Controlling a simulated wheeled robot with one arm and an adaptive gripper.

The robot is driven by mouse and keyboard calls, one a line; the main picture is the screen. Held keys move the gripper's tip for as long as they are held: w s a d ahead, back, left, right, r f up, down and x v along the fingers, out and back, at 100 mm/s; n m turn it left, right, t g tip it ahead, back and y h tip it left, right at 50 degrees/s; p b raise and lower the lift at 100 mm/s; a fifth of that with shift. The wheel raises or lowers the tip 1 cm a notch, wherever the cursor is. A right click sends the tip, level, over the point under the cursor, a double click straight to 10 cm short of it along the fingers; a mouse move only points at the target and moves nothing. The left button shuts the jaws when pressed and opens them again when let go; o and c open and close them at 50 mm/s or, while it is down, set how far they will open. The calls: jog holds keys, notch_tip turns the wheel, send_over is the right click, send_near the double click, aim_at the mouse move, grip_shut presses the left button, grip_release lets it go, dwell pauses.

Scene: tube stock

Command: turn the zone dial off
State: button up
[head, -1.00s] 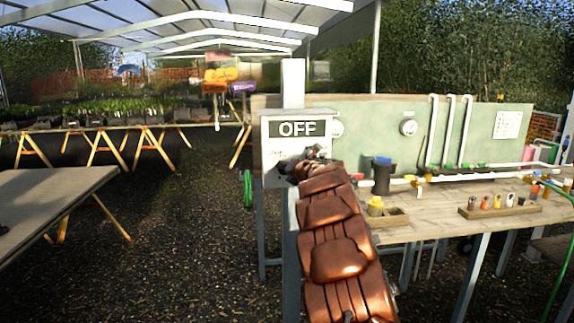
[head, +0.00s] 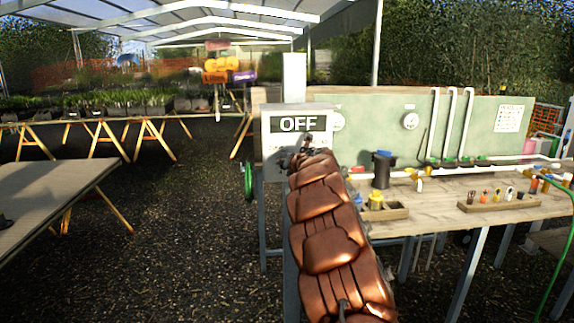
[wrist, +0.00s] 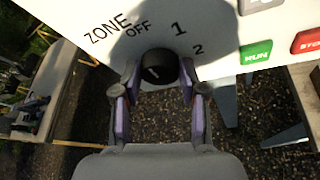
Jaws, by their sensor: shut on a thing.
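The zone dial (wrist: 158,70) is a round black knob with a short white mark, on a white panel (wrist: 222,30) in the wrist view. The panel reads ZONE, OFF, 1 and 2 around it. I cannot tell for sure which label the mark points to. My gripper (wrist: 160,76) is shut on the dial, one finger on each side. In the head view my gripper (head: 307,155) is at the front of the white control box (head: 268,135), where my arm hides the dial. A display (head: 299,124) on the box reads OFF.
A green RUN button (wrist: 256,55) and a red STOP button (wrist: 309,42) sit right of the dial. A wooden bench (head: 430,215) with pipes, a dark canister (head: 383,168) and small trays stands at right. A grey table (head: 50,195) stands at left, with open gravel between.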

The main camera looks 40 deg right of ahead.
jog(key=o, duration=1.1)
jog(key=shift+o, duration=0.2)
jog(key=shift+s, duration=0.1)
jog(key=v, duration=1.1)
jog(key=shift+s+a, duration=0.25)
jog(key=shift+s, duration=0.05)
jog(key=shift+r, duration=0.2)
